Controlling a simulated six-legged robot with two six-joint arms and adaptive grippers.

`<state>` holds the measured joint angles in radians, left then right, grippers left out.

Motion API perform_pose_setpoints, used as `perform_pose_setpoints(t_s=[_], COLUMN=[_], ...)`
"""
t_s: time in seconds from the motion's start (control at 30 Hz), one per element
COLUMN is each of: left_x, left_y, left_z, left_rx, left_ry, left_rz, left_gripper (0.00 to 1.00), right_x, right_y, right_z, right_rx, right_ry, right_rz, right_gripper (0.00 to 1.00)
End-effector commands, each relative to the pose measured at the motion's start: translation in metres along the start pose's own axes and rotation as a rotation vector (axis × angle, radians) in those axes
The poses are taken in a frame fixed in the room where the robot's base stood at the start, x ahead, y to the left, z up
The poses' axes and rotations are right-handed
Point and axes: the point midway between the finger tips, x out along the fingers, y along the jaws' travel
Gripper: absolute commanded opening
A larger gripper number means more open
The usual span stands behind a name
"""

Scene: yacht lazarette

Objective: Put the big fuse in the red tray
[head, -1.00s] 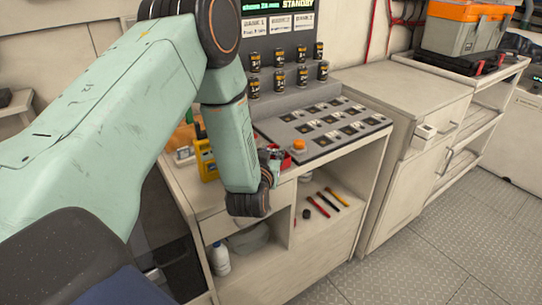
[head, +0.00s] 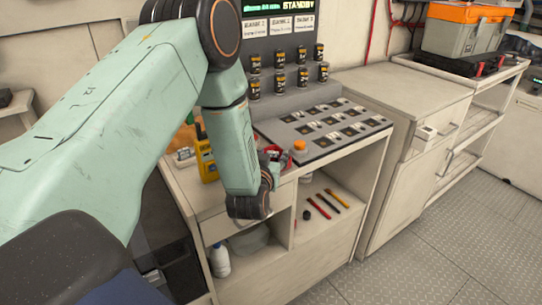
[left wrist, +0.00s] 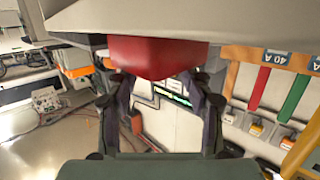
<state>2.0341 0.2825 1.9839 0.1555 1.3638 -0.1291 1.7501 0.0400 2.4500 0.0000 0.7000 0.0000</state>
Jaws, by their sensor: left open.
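My left gripper (head: 272,163) is at the front left edge of the grey panel, partly hidden behind my forearm. In the left wrist view its two fingers (left wrist: 160,84) stand apart, open, with nothing gripped between them. A red block-like thing (left wrist: 155,54) is just beyond the fingertips; I cannot tell if they touch it. A small red thing, perhaps the red tray (head: 285,159), shows beside the gripper in the head view, mostly hidden. Several black and gold cylinders, perhaps fuses (head: 303,76), stand upright on the panel's steps; I cannot tell which is the big one. My right gripper is not seen.
The grey panel (head: 325,130) has rows of dark square slots and an orange knob (head: 299,146). A yellow item (head: 206,160) stands left of my forearm. The shelf below holds coloured tools (head: 325,205) and a white bottle (head: 220,260). The right worktop (head: 400,88) is mostly clear.

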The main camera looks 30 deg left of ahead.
Motion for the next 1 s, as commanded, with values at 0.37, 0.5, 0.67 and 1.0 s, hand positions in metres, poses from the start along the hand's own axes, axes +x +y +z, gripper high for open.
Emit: perform_pose_setpoints(t_s=[0.37,0.5,0.67,1.0], left_x=[-0.04,-0.068,-0.097,-0.121], left_y=[0.0,0.0,0.001,0.0], left_z=[-0.003,-0.003,-0.004,-0.004], left_rx=[0.001,0.002,0.003,0.0], left_ry=[-0.007,-0.007,-0.005,-0.002], left_rz=[0.001,0.002,0.002,0.0], left_gripper=[0.54,0.54,0.54,0.54], right_x=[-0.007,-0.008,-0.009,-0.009], right_y=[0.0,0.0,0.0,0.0], right_z=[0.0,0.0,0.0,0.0], right_rx=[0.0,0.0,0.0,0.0], right_ry=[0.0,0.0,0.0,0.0], right_rz=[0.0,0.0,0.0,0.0], right_gripper=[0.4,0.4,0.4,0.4])
